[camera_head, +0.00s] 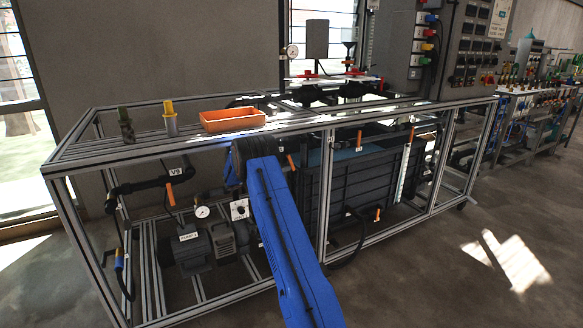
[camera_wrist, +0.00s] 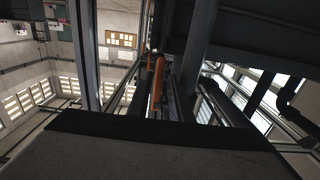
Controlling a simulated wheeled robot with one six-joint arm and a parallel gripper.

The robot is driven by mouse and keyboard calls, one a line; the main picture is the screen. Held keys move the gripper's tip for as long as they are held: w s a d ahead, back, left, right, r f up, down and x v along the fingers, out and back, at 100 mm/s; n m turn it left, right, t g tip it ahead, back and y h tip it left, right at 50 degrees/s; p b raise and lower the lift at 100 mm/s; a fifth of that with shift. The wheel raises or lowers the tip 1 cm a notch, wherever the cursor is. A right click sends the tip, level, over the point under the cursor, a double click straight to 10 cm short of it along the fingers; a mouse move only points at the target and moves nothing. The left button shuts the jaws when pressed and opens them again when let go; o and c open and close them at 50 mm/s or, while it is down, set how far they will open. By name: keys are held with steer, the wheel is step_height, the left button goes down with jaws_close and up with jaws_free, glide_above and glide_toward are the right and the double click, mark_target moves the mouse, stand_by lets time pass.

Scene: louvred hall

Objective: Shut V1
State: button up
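Several orange valve handles show on the pipework of the framed rig. In the head view one hangs at the left (camera_head: 170,193) below a tag that seems to read V9. Others are an upper middle handle (camera_head: 359,140) beside a small tag, a lower handle (camera_head: 377,214) and a right handle (camera_head: 411,133). Another orange handle (camera_head: 291,162) shows just right of my arm's end. I cannot tell which is V1. In the wrist view an orange handle (camera_wrist: 157,82) stands roughly upright ahead. A dark block, seemingly my gripper's body, fills the bottom; its fingers are hidden.
An orange tray (camera_head: 233,127) and two small upright tools sit on the rig's top. Metal frame posts (camera_head: 326,190) and a dark tank (camera_head: 350,180) are close to my blue arm. A pump (camera_head: 190,250) is low at the left. Open floor lies at the right.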

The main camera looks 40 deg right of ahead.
mark_target(292, 166)
steer(key=shift+x, duration=2.5)
steer(key=shift+c, duration=0.4)
jaws_close()
